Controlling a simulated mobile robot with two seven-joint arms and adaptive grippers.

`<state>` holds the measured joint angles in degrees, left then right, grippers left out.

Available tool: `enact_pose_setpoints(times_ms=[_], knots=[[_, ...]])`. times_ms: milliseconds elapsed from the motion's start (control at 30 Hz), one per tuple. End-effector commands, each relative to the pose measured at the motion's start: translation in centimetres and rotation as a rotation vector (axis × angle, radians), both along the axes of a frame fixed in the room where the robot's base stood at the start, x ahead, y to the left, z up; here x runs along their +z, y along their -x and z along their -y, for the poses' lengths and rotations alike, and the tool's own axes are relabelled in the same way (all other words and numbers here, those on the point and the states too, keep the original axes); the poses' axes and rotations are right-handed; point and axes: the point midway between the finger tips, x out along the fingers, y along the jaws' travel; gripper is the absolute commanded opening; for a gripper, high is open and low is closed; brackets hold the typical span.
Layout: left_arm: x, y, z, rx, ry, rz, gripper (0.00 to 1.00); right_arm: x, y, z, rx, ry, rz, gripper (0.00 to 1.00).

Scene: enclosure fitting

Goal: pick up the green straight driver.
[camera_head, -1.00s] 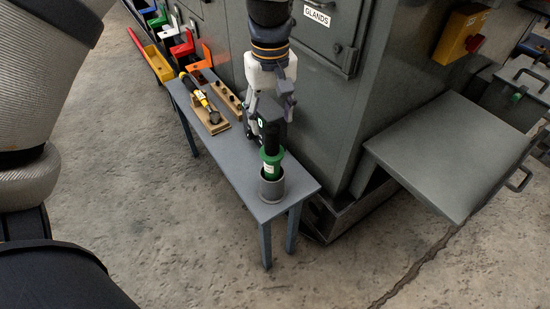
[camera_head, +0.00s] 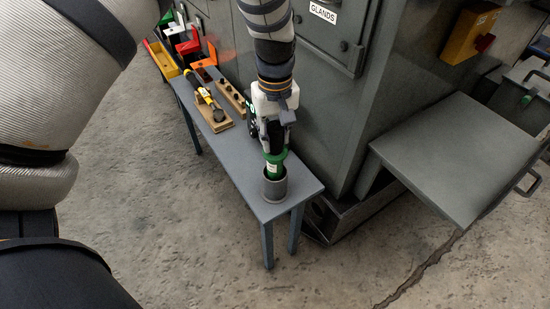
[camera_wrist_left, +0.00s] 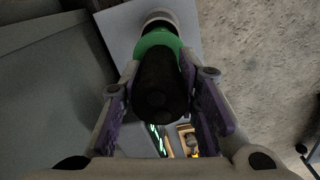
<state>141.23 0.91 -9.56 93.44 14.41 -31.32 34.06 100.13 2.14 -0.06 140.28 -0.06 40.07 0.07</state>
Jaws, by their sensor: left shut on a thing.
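The green straight driver (camera_head: 273,166) stands upright in a grey cup (camera_head: 275,190) at the near end of the narrow bench. Its green collar shows above the cup rim; its lower end is hidden inside. My left gripper (camera_head: 273,148) has come down from above and is shut on the driver's black handle. In the left wrist view the black handle (camera_wrist_left: 158,85) lies between the two fingers, with the green collar beyond it and the cup (camera_wrist_left: 158,18) past that. My right gripper is not in view.
On the narrow bench (camera_head: 232,165), a yellow-black tool (camera_head: 204,95) lies on a wooden block, beside a wooden strip (camera_head: 231,97). A grey cabinet (camera_head: 335,110) stands close behind. A grey shelf (camera_head: 445,155) juts out at right. Coloured bins (camera_head: 162,60) stand at far left.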

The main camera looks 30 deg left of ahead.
Motion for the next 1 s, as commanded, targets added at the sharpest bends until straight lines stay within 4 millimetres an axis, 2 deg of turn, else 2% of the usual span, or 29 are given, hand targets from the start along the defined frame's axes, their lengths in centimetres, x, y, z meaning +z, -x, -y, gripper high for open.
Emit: enact_pose_setpoints(times_ms=[233, 367, 567, 800, 1000], knots=[[0.2, -0.1, 0.0, 0.0, 0.0, 0.001, 0.0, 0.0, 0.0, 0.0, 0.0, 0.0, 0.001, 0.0], [1.2, -0.1, 0.0, 0.0, -0.001, 0.004, 0.0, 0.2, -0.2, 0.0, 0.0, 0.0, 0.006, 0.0], [5.6, -0.2, 0.0, 0.0, -0.001, 0.012, 0.0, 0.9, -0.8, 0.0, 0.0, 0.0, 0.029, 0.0], [12.5, -0.1, 0.0, -0.001, -0.002, 0.013, 0.0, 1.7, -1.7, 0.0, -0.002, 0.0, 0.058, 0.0], [16.6, -0.1, 0.0, 0.0, -0.001, 0.009, 0.0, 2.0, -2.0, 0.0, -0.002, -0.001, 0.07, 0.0]])
